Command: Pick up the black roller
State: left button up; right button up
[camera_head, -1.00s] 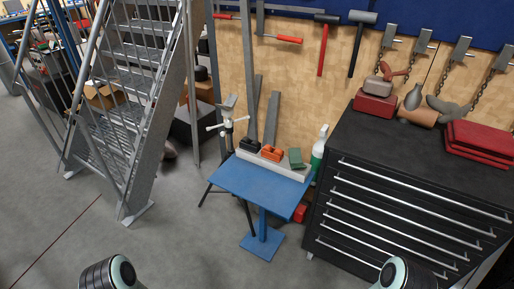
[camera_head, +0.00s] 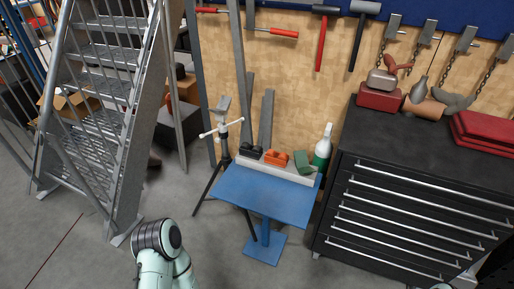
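A small black object (camera_head: 250,151), which looks like the black roller, sits at the left end of a pale ledge along the back of the blue table (camera_head: 255,195). Its exact shape is too small to tell. An orange object (camera_head: 276,158) and a green object (camera_head: 304,161) sit to its right on the same ledge. My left arm comes in at the bottom, left of and in front of the table, apart from it. Only a sliver of my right arm shows at the bottom right edge. Neither gripper's fingers show.
A white and green bottle (camera_head: 321,150) stands just right of the ledge. A black drawer cabinet (camera_head: 415,200) stands right of the table, and a tripod stand (camera_head: 222,135) left of it. Metal stairs (camera_head: 110,120) rise at the left. The floor before the table is clear.

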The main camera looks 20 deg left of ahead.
aim_at(243, 152)
jog(key=i+j+z, duration=0.1)
jog(key=j, duration=0.25)
jog(key=i+j+z, duration=0.1)
jog(key=j, duration=0.6)
jog(key=i+j, duration=0.1)
jog(key=j, duration=0.4)
jog(key=i+j+z, duration=0.1)
jog(key=j, duration=0.45)
jog(key=i+j, duration=0.15)
jog(key=j, duration=0.35)
jog(key=i+j+z, duration=0.1)
jog(key=j, duration=0.45)
